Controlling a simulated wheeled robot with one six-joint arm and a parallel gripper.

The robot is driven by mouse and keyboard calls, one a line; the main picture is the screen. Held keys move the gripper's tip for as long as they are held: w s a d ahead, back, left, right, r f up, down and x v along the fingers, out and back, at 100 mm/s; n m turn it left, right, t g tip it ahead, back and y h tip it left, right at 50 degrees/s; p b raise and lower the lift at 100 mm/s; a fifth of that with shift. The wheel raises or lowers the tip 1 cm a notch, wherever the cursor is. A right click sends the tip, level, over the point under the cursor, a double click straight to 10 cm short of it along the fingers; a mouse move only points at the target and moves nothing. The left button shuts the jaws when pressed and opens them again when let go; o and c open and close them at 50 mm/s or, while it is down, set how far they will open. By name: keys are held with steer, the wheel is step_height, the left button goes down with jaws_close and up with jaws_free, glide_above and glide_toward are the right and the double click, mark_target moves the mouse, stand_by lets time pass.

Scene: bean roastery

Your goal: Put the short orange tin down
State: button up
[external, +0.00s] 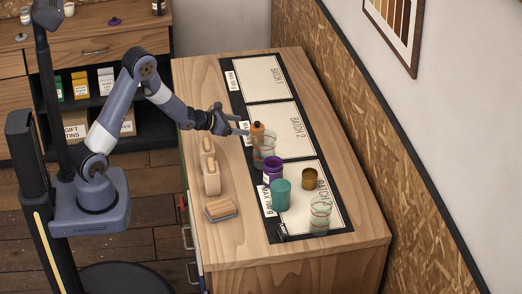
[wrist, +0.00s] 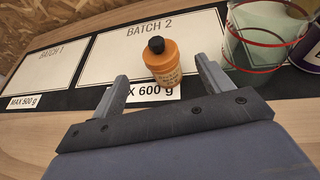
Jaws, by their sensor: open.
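The short orange tin (external: 257,132) has a black cap and stands beside the batch 2 card (external: 272,124) on the black mat. In the wrist view the tin (wrist: 165,68) is upright, its base at the card's near edge by the "600 g" label (wrist: 150,93). My gripper (external: 243,127) is open around it. In the wrist view one finger of my gripper (wrist: 163,70) is on each side of the tin, with gaps showing. A glass jar hides the tin's lower part in the external view.
A clear glass jar (external: 264,153) stands close to the tin. A purple tin (external: 272,174), a teal tin (external: 280,194), a brown tin (external: 310,179) and another glass (external: 320,213) stand nearer. A wooden holder (external: 211,178) and a brush (external: 221,211) lie left. The batch 1 card (external: 262,78) is bare.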

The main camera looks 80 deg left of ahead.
mark_target(254, 127)
steer(key=shift+p+x, duration=1)
steer(key=shift+x, duration=1.9)
steer(key=c, duration=1.1)
steer(key=shift+r, duration=0.1)
steer(key=shift+c, duration=0.2)
